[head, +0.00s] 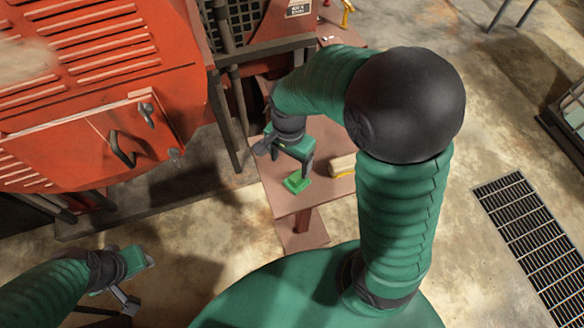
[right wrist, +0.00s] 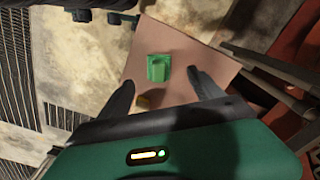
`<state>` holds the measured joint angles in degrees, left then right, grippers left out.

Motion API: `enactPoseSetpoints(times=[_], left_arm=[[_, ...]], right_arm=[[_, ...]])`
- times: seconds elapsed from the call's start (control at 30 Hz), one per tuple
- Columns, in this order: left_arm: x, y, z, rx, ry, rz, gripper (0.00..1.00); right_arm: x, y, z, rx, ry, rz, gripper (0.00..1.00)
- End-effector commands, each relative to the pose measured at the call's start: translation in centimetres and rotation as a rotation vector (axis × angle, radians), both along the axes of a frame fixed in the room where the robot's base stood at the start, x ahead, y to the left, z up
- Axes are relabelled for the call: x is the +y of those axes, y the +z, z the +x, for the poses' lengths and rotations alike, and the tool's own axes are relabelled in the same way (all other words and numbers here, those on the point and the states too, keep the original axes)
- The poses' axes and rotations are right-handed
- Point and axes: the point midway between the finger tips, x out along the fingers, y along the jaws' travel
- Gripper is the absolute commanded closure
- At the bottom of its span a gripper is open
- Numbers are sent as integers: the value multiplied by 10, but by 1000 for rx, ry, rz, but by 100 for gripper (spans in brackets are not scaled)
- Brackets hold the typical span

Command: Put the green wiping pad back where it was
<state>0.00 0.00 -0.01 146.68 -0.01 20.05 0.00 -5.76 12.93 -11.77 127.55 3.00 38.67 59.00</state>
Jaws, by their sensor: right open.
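The green wiping pad (head: 297,182) lies on a small reddish-brown table (head: 285,202) near its front end. The right wrist view also shows the pad (right wrist: 158,67), with a raised part on top. My right gripper (head: 291,170) is just above and beside the pad in the head view. In the right wrist view its two fingers (right wrist: 160,85) are spread wide, with the pad beyond and between them, not held. My left gripper (head: 140,280) is low at the left, far from the table; its fingers point right, and I cannot tell how far apart they are.
A cream block (head: 342,165) with a yellow part lies on the table right of the pad. A red engine housing (head: 90,100) with handles fills the upper left. A floor grate (head: 525,230) is at the right. Dark posts stand between the housing and the table.

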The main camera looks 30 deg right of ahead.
Motion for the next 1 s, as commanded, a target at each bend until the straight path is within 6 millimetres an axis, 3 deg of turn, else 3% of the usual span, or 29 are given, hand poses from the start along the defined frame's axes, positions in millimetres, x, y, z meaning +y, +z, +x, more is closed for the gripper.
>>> enactPoseSetpoints(times=[0.2,0.33,1.0], left_arm=[[0,0,0,0,0,0,64],[0,0,0,0,0,0,64],[0,0,0,0,0,0,64]], right_arm=[[23,-1,-31,-136,827,-64,24],[30,-2,-40,-173,1114,-119,24],[33,-2,-40,-175,1165,-130,24]])
